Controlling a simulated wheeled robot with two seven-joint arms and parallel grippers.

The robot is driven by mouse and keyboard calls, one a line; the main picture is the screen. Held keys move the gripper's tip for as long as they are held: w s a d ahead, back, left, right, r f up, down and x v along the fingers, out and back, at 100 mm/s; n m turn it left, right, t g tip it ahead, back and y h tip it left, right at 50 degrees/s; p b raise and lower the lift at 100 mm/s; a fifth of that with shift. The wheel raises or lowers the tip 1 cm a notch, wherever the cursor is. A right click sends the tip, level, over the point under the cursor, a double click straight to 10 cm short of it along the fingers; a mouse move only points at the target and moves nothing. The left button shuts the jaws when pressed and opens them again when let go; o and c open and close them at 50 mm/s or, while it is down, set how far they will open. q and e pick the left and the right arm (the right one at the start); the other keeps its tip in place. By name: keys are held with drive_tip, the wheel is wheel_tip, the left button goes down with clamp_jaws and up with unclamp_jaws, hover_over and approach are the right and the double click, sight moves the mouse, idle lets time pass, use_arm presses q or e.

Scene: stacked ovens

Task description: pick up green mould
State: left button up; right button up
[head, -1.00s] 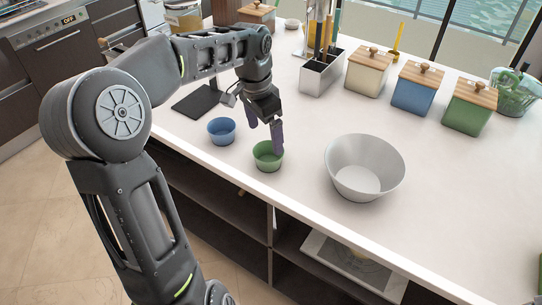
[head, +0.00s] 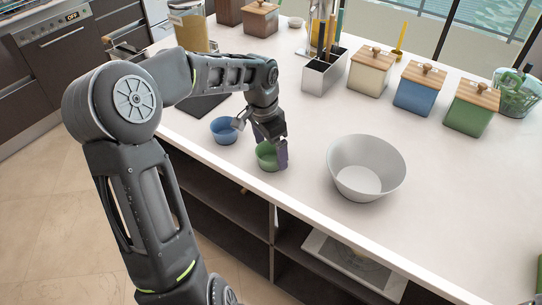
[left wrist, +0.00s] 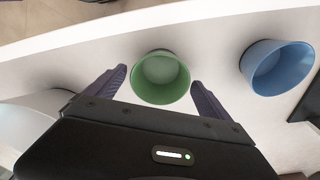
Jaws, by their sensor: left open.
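The green mould (head: 268,158) is a small round cup upright on the white counter near its front edge. In the left wrist view the green mould (left wrist: 160,78) lies between the fingertips, with a gap on each side. My left gripper (head: 271,150) is open, its fingers around the mould in the head view and pointing down. The left wrist view also shows my left gripper (left wrist: 157,82) open and empty. Whether a finger touches the mould cannot be told. My right gripper is not in view.
A blue mould (head: 224,131) stands just left of the green one. A large white bowl (head: 366,168) stands to the right. Lidded canisters (head: 415,90) and a utensil holder (head: 322,75) are at the back. The counter right of the bowl is clear.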

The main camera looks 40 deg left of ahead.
use_arm(q)
drive_tip(key=shift+f, duration=0.65)
drive_tip(key=shift+c, duration=0.3)
drive_tip(key=c, duration=1.4)
drive_tip(key=shift+r, duration=0.15)
wheel_tip(320, 180, up, 10)
drive_tip(key=shift+f+b, duration=0.1)
drive_tip(key=shift+b, duration=0.45)
